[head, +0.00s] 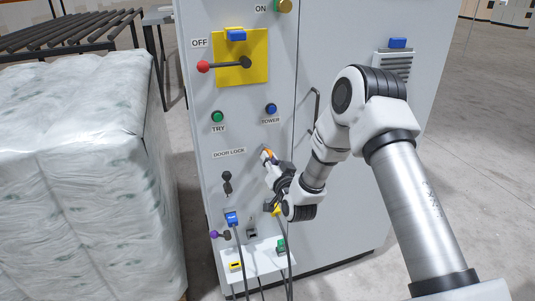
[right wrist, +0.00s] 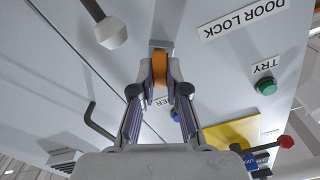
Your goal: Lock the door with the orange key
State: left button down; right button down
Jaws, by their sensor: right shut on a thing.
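My right gripper (head: 268,158) is shut on the orange key (right wrist: 160,72), in front of the grey cabinet just right of the DOOR LOCK label (head: 228,153). In the right wrist view the fingers (right wrist: 160,90) grip the key from both sides. Its far end meets a small grey block (right wrist: 160,46) at the cabinet face. I cannot tell whether the key is inserted or only touching. The cabinet door (head: 345,190) looks closed, with its bar handle (head: 314,108) above the gripper. My left gripper is not in view.
Below the label is a black fitting (head: 227,182). A small shelf (head: 255,262) with plugs and hanging cables juts out lower down. A red-knobbed lever (head: 203,67) sits on a yellow plate. A wrapped pallet load (head: 85,180) stands left. Floor at right is clear.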

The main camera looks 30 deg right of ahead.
jog(key=n+p, duration=0.1)
jog(key=n, duration=0.2)
jog(key=n+p, duration=0.1)
jog(key=n, duration=0.1)
jog(key=shift+r+n+p, duration=0.1)
jog(key=shift+n+p, duration=0.3)
jog(key=c, duration=1.1)
grip_release()
